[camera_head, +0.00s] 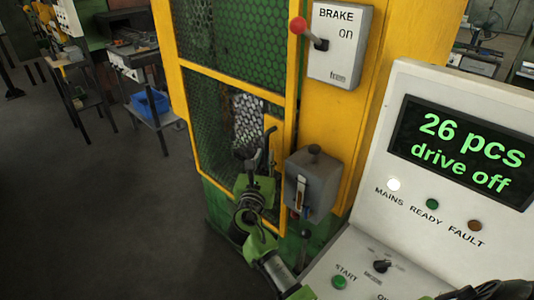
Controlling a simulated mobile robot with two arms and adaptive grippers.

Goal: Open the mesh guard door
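The mesh guard door (210,108) stands in the left middle of the head view, a yellow frame with dark green mesh. It looks closed against the yellow post at its right. A yellow plate (274,128) sits low at its right edge. Whether a finger touches the door or plate cannot be told.
A brake box (340,45) with a red-knobbed lever reads "on". The control console (400,240) fills the right, its screen showing "drive off". Open floor (110,220) lies left; a blue bin (150,103) stands beyond.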

